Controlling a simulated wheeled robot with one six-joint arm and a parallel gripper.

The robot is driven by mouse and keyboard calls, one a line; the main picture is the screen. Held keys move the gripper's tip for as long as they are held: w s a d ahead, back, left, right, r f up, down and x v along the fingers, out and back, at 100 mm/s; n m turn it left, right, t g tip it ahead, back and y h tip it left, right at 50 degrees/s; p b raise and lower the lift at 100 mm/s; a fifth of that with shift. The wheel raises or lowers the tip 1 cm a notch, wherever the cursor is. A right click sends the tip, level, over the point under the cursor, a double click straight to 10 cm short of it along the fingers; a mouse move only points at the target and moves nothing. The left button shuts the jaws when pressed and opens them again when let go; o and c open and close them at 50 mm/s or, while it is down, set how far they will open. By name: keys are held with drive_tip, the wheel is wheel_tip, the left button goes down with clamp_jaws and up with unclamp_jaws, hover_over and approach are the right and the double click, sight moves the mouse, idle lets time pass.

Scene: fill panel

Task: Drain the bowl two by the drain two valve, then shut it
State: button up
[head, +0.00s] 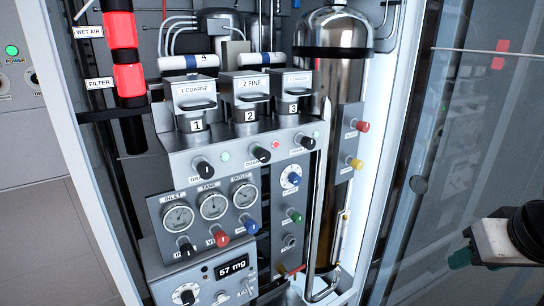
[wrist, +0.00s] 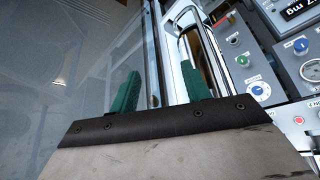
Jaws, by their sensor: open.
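Bowl two (head: 249,116) is the middle of three steel housings, with a "2" on it under a "2 FINE" plate. The drain two valve (head: 261,154) is the middle black knob on the grey front below the bowls, with a red light (head: 276,145) beside it. I cannot tell its turn position or any liquid level. My gripper (head: 462,256) is at the far right, well away from the knob. In the wrist view my gripper (wrist: 160,76) shows two green fingers apart, with nothing between them.
Black knobs for drain one (head: 203,167) and drain three (head: 307,142) flank the middle knob, each with a green light. Gauges (head: 213,206) sit below. A tall steel cylinder (head: 335,75) and a glass panel (head: 460,130) stand to the right.

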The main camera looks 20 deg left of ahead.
drive_tip(key=w+a+n+t+y, duration=0.2)
drive_tip(key=w+a+t+y, duration=0.1)
drive_tip(key=w+a, duration=0.55)
drive_tip(key=n+t+y, duration=0.3)
drive_tip(key=n+y, duration=0.1)
drive_tip(key=y, duration=0.5)
approach(265, 158)
drive_tip(key=x, duration=0.9)
drive_tip(key=c, duration=1)
